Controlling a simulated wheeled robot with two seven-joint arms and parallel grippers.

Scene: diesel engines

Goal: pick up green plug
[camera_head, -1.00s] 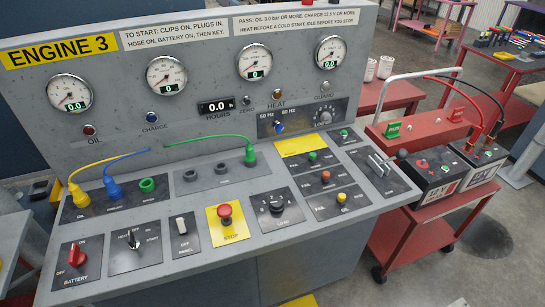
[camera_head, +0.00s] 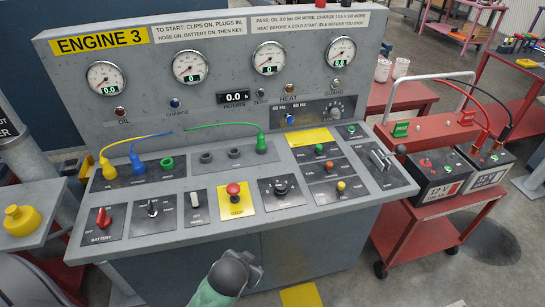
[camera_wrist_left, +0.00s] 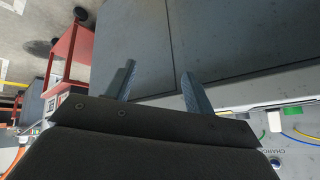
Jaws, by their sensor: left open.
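The green plug (camera_head: 262,143) stands upright at the right end of the grey socket plate on the console, with a green cable running left from it. A green-rimmed socket (camera_head: 168,163) is on the dark plate to the left, beside the blue plug (camera_head: 137,163) and yellow plug (camera_head: 108,168). My left gripper (camera_wrist_left: 158,72) is open and empty in the left wrist view, its fingers apart before the console's front. In the head view, my arm's end is low in front of the console, well below the plug; its fingers are not clear there. My right gripper is not in view.
The sloping console (camera_head: 270,222) has a red stop button (camera_head: 233,189), switches and knobs in front of the plugs. Gauges line its upright back. A red cart (camera_head: 408,229) with batteries stands right. A yellow object (camera_head: 21,220) sits on a table at left.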

